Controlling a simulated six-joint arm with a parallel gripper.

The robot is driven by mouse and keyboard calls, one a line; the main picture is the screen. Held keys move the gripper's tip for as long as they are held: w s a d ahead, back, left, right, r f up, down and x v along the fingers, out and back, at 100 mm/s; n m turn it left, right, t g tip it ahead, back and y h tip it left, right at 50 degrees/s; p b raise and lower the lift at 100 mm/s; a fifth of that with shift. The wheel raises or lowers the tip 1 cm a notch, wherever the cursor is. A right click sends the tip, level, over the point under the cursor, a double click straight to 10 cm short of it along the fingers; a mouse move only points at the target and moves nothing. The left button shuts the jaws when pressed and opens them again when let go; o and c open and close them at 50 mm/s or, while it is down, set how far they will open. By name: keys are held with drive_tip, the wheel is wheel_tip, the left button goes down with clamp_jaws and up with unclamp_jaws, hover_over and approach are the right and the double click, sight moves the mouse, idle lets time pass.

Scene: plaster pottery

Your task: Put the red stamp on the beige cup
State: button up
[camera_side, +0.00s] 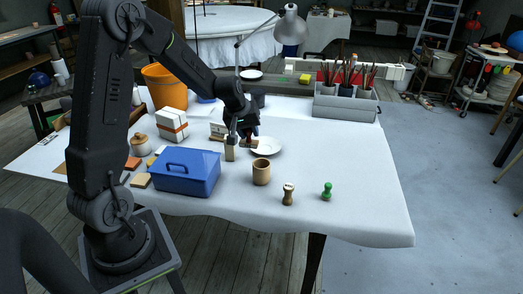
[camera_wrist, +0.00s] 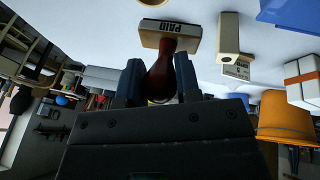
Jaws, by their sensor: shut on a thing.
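My gripper (camera_wrist: 160,78) is shut on the handle of the red stamp (camera_wrist: 165,65), which sits between the blue fingertips in the wrist view. The stamp has a dark red handle and a wooden base with a "PAID" label. In the side view my gripper (camera_side: 246,132) is over the table, just behind the white plate's left edge, with the stamp partly hidden by the fingers. The beige cup (camera_side: 261,173) stands upright on the table, nearer the camera and a little right of the gripper. I cannot make out the cup surely in the wrist view.
A white plate (camera_side: 267,147) lies behind the cup. A wooden block (camera_side: 230,151) stands left of the gripper. A blue box (camera_side: 187,174) is left of the cup. A tan stamp-like piece (camera_side: 288,195) and a green one (camera_side: 326,192) stand to its right. The table's right side is clear.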

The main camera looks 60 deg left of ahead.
drive_tip(key=w+d+f, duration=0.2)
drive_tip(key=w, duration=0.1)
drive_tip(key=shift+d+f, duration=0.3)
drive_tip(key=shift+d, duration=0.05)
drive_tip(key=shift+f, duration=1.9)
drive_tip(key=shift+f, duration=0.1)
drive_tip(key=o, duration=0.9)
